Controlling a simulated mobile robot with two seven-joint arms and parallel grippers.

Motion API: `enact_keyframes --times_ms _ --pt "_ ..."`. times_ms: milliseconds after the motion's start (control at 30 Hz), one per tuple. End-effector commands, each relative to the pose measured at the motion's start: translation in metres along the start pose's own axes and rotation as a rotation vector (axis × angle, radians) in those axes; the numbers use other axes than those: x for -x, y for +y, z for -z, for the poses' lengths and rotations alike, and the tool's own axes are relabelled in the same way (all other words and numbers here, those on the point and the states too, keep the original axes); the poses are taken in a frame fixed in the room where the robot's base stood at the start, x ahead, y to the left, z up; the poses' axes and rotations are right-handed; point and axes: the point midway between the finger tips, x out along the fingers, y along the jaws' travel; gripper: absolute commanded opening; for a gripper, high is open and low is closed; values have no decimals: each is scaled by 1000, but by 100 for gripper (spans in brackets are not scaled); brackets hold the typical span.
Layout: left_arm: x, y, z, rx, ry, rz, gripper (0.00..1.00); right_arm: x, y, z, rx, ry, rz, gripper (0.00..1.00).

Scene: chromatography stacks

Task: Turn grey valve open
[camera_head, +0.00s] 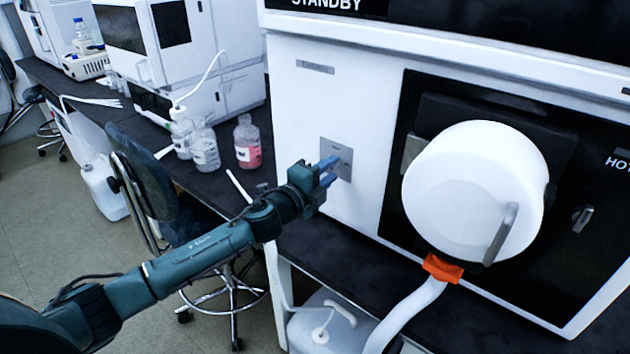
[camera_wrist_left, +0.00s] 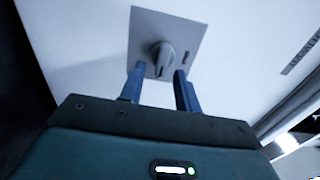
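The grey valve (camera_wrist_left: 161,56) is a small grey knob on a square grey plate (camera_wrist_left: 178,24) on the white front of the instrument. In the head view the plate (camera_head: 343,171) sits left of the black panel, and the knob is mostly hidden by my fingers. My left gripper (camera_head: 328,172) is in front of the plate with its two blue fingers apart. In the left wrist view the left gripper (camera_wrist_left: 159,75) is open, its fingertips on either side of the knob's lower end, with gaps visible. Whether the tips reach the knob's depth I cannot tell. My right gripper is not in view.
A large white round housing (camera_head: 475,190) with an orange collar (camera_head: 443,268) and white hose stands out to the right of the plate. Bottles, including one with pink liquid (camera_head: 247,143), stand on the dark bench at left. A chair (camera_head: 145,185) is below.

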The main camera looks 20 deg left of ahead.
Motion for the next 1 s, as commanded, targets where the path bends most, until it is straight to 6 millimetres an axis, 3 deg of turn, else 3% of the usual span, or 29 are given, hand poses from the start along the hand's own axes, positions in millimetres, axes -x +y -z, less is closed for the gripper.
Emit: enact_keyframes --times_ms 167,400,533,733,1000 --pt "27 2 0 -1 1 -4 33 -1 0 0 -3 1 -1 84" --pt "84 4 0 -1 1 -6 33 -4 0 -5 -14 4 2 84" --pt "106 3 1 -1 1 -5 33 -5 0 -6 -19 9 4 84" --pt "124 2 0 -1 -1 -3 33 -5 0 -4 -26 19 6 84" --pt "128 0 0 -1 0 -1 33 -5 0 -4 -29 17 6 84"
